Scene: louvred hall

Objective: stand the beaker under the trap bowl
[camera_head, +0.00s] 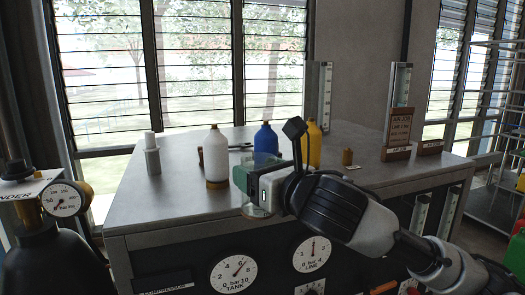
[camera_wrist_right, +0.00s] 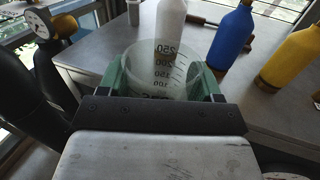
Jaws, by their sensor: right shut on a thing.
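My right gripper (camera_head: 244,180) is shut on a clear graduated beaker (camera_wrist_right: 165,75). In the right wrist view the beaker is between the two green fingers, with dark volume marks facing the camera. In the head view the gripper is over the front edge of the grey bench, and part of the beaker (camera_head: 258,210) shows below it; the rest is hidden by the gripper. I cannot pick out the trap bowl in either view. My left gripper is not in view.
On the grey bench (camera_head: 130,205) stand a white bottle (camera_head: 216,158), a blue bottle (camera_head: 265,141), a yellow bottle (camera_head: 314,146) and a white canister (camera_head: 152,158). Gauges (camera_head: 233,275) face front below. A dark cylinder with a gauge (camera_head: 62,199) stands at left. The bench's left front is clear.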

